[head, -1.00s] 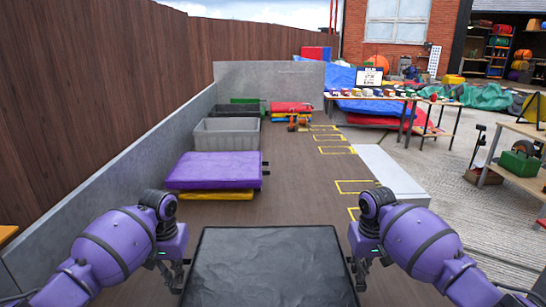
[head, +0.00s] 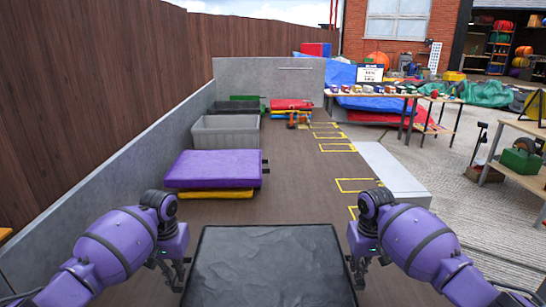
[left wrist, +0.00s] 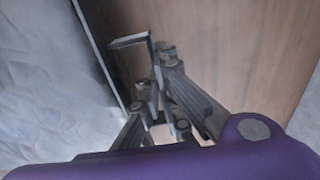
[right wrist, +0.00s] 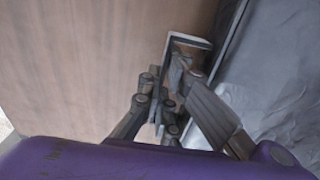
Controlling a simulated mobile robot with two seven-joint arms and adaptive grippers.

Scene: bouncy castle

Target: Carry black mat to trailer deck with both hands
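The black mat (head: 268,268) lies flat across the bottom middle of the head view, its near part cut off by the frame. My left gripper (head: 178,272) is at its left edge and my right gripper (head: 358,270) at its right edge. In the left wrist view the left fingers (left wrist: 158,98) are closed on a bracket-like handle (left wrist: 128,41) beside the mat (left wrist: 45,75). In the right wrist view the right fingers (right wrist: 165,105) are closed on a matching handle (right wrist: 189,40). The brown trailer deck (head: 290,195) stretches ahead, with grey side walls.
On the deck's left, a purple mat (head: 212,168) lies on a yellow one (head: 215,193), before a grey crate (head: 225,131). Yellow outlines (head: 355,185) mark the right side. A pale block (head: 392,172) stands at the right edge. The deck's middle is clear.

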